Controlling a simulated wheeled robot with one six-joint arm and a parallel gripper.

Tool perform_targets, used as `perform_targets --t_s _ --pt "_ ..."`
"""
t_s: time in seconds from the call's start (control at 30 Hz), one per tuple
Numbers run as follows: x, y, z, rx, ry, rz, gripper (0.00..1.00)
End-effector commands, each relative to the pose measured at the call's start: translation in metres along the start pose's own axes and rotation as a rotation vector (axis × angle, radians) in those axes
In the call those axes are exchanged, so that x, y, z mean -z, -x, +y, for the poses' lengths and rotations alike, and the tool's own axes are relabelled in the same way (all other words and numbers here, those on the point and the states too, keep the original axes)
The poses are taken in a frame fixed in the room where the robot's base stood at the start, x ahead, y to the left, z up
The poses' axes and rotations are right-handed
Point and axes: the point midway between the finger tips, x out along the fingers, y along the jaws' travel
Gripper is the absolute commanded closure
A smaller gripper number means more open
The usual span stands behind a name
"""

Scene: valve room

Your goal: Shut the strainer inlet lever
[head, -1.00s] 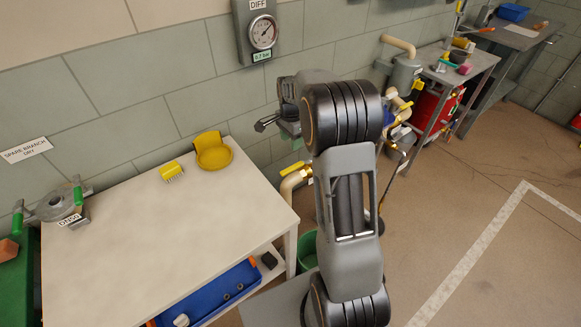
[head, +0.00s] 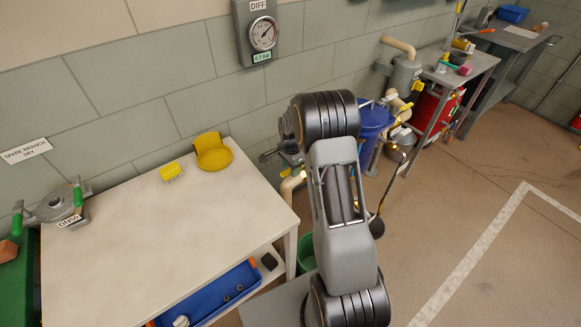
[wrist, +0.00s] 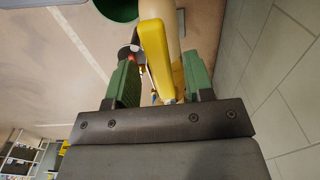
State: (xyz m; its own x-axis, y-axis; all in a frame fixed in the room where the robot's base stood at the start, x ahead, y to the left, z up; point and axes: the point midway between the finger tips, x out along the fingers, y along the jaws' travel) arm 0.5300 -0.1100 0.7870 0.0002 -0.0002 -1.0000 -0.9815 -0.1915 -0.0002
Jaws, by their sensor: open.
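A yellow lever (wrist: 156,62) on a cream pipe (wrist: 158,10) fills the middle of the wrist view. My gripper (wrist: 158,78) is open, with one green-padded finger on each side of the lever. I cannot tell whether either pad touches it. In the head view my gripper (head: 268,155) is just beyond the table's right corner, close above the cream pipe end (head: 291,184). The lever is mostly hidden there behind my arm. No label for the strainer inlet can be read.
A white table (head: 160,240) at left holds a yellow dish (head: 213,157) and a yellow brush (head: 171,173). A blue vessel (head: 374,122) stands right of my arm by the wall. A green bucket (head: 306,252) is below. Floor at right is open.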

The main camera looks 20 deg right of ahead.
Motion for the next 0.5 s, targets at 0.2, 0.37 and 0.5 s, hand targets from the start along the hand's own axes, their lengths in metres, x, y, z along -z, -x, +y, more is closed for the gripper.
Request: perform_targets --t_s 0.2,0.37,0.5 --pt "0.0001 -0.0003 0.0001 0.000 0.000 0.000 0.52" --pt "0.0001 -0.0001 0.0001 0.000 0.000 0.000 0.67" --pt "0.0001 -0.0001 0.0001 0.000 0.000 0.000 0.81"
